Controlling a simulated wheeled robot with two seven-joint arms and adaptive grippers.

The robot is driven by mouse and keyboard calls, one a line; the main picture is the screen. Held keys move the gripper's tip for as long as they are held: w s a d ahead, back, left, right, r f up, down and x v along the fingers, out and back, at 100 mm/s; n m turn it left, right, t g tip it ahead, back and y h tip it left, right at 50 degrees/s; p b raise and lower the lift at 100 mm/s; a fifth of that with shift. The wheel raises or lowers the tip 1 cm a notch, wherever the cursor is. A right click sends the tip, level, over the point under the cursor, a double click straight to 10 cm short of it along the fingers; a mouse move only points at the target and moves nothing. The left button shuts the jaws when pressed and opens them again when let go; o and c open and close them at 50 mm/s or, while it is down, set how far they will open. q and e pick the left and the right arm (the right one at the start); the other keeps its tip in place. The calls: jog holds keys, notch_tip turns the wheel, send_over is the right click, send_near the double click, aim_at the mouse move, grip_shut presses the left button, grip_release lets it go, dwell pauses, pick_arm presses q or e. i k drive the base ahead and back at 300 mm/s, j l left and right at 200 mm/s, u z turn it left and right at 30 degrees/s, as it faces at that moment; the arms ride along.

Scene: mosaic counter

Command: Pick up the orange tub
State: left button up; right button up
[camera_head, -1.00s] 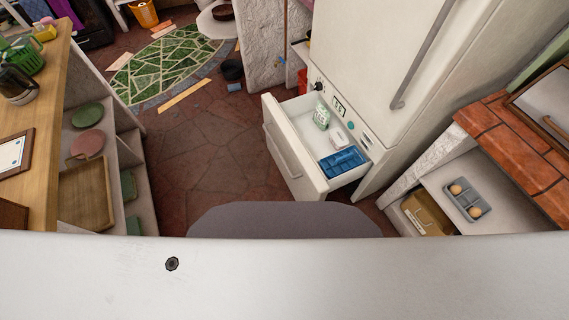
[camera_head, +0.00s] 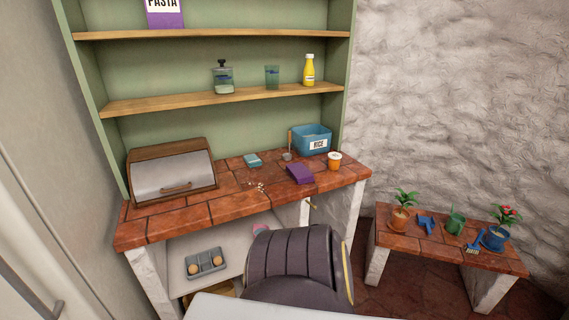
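A small orange tub (camera_head: 334,160) with a pale label stands upright near the right end of the brick-tiled counter (camera_head: 215,209), in front of a blue rice bin. Nothing covers it. Neither of my grippers shows in the head view, so I cannot see what they hold.
The blue rice bin (camera_head: 314,138), a purple packet (camera_head: 299,173) and a bread box (camera_head: 172,179) stand on the counter. A dark rounded form (camera_head: 294,262) is in front of the counter. A low bench (camera_head: 452,245) with potted plants stands at right.

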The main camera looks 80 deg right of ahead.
aim_at(333, 162)
jog(key=z, duration=3.1)
